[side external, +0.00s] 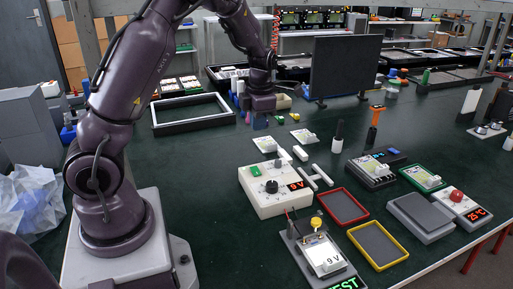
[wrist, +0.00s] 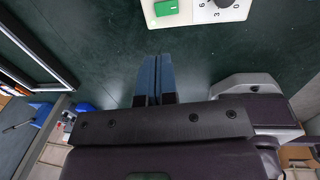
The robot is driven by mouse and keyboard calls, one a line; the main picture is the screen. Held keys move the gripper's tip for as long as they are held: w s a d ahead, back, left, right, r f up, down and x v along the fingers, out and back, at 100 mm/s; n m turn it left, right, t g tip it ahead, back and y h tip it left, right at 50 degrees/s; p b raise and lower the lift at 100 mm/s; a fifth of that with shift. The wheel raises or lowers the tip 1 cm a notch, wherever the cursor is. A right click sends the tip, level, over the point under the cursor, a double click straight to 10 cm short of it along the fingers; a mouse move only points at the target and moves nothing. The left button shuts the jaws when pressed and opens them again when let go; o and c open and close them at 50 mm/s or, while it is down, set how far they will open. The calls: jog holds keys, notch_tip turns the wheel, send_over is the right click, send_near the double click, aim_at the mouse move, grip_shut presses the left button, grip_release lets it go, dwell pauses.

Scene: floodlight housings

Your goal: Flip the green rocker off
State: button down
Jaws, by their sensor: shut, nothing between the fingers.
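The green rocker (side external: 255,170) sits on the top face of a white box (side external: 283,205) with a black dial (side external: 271,187) and a red "9 V" display. My gripper (side external: 260,124) has blue fingers, is shut and empty, and hangs over the table behind the box. In the wrist view the closed fingertips (wrist: 156,57) point toward the rocker with a gap between them.
Small white parts lie just behind and right of the box. A red tray (side external: 342,206) and a tester (side external: 322,255) are at the front.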

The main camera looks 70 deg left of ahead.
aim_at(255, 168)
jog(key=f, duration=0.4)
jog(key=a+f, duration=0.1)
jog(key=f, duration=0.8)
jog(key=shift+a+f, duration=0.3)
jog(key=shift+a+f, duration=0.15)
jog(key=shift+f, duration=0.05)
jog(key=shift+f+h, duration=0.15)
jog(key=shift+h, duration=0.15)
